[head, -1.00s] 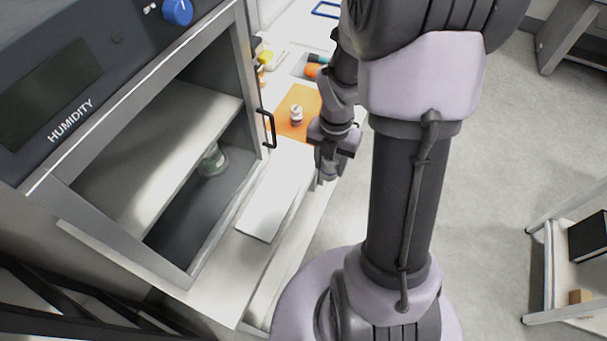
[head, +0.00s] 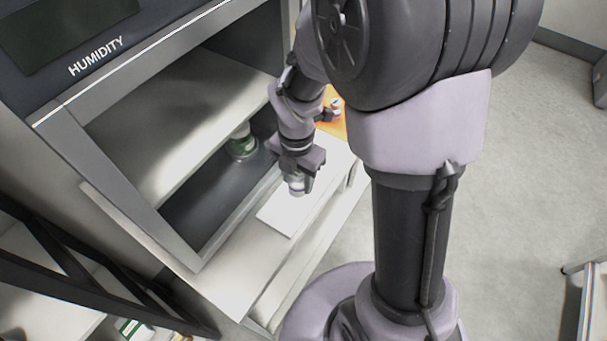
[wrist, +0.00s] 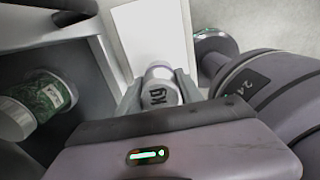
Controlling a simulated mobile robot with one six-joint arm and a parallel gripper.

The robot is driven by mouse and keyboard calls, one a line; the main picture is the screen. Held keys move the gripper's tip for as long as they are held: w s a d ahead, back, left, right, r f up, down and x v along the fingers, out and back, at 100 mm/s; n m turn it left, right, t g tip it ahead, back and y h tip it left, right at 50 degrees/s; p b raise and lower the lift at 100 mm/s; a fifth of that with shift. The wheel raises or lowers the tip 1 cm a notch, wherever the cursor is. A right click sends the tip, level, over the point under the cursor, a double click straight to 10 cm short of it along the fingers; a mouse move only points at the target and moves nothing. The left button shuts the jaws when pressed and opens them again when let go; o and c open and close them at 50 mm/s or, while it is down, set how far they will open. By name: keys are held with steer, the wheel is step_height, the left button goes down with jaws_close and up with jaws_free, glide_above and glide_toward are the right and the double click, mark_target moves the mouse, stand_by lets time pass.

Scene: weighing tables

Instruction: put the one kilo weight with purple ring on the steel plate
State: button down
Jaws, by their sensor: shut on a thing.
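My gripper (head: 297,186) is shut on a pale metal weight (head: 296,189), tinted faintly purple in the head view. The weight also shows between the jaws in the wrist view (wrist: 160,84), with dark "kg" lettering facing the camera.
The open cabinet marked HUMIDITY (head: 50,122) stands at left, with a pale shelf (head: 165,125) inside. A green-labelled jar (head: 241,146) stands on its dark floor (head: 200,195). An orange mat (head: 335,124) with a small bottle (head: 335,104) lies behind my arm.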

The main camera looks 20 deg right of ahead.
steer(key=shift+f, duration=0.4)
steer(key=shift+f, duration=0.2)
steer(key=c, duration=0.8)
jaws_free()
steer(key=shift+o, duration=0.2)
steer(key=shift+r, duration=0.1)
